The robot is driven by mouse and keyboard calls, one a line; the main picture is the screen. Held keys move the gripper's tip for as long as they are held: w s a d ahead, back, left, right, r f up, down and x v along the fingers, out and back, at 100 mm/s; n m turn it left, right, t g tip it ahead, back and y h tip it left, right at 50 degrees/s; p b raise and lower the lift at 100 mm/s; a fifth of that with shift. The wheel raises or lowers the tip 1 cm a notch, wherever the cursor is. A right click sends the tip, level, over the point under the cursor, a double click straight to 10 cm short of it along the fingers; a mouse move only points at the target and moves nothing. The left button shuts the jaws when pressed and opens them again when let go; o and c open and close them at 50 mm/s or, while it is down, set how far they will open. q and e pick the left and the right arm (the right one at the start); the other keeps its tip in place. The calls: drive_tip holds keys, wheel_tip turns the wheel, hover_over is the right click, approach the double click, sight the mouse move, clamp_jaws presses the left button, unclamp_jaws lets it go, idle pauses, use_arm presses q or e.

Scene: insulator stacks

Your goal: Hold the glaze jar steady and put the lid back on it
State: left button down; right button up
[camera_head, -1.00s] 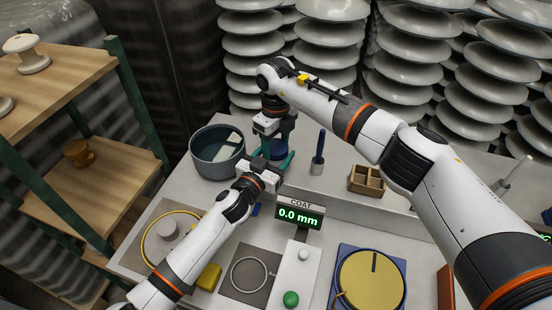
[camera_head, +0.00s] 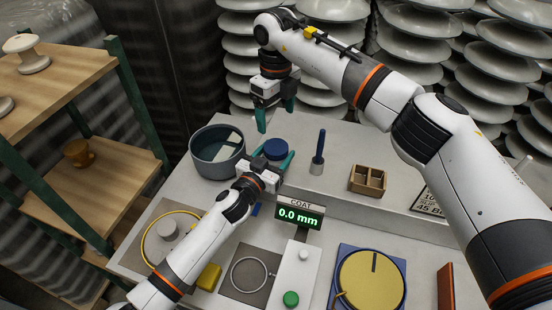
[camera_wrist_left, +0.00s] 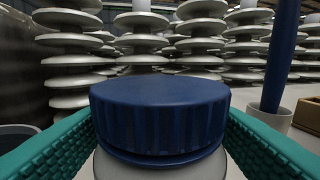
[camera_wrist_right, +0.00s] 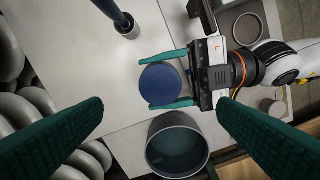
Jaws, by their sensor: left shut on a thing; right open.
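The glaze jar (camera_wrist_left: 160,164) is pale, with its dark blue ribbed lid (camera_wrist_left: 160,115) on top of it in the left wrist view. The lid also shows in the head view (camera_head: 276,149) and from above in the right wrist view (camera_wrist_right: 160,84). My left gripper (camera_head: 276,163) is shut on the jar, with a green finger on each side of it. My right gripper (camera_head: 275,117) is open and empty, raised above and behind the lid, apart from it. The lid looks level; whether it is fully seated I cannot tell.
A grey bucket (camera_head: 217,160) stands just left of the jar. A blue-handled tool in a small cup (camera_head: 318,160) and a wooden divided box (camera_head: 367,180) stand to the right. A coat display (camera_head: 300,214) stands in front. White insulator stacks (camera_head: 410,45) line the back.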

wheel_tip(320, 180, up, 2)
drive_tip(key=shift+r, duration=0.15)
use_arm(q)
drive_tip(key=shift+c, duration=1.2)
unclamp_jaws()
drive_tip(key=b+v, duration=0.1)
drive_tip(key=v, duration=1.1)
use_arm(e)
drive_tip(key=shift+f, duration=0.5)
use_arm(q)
drive_tip(key=shift+a+f, duration=0.1)
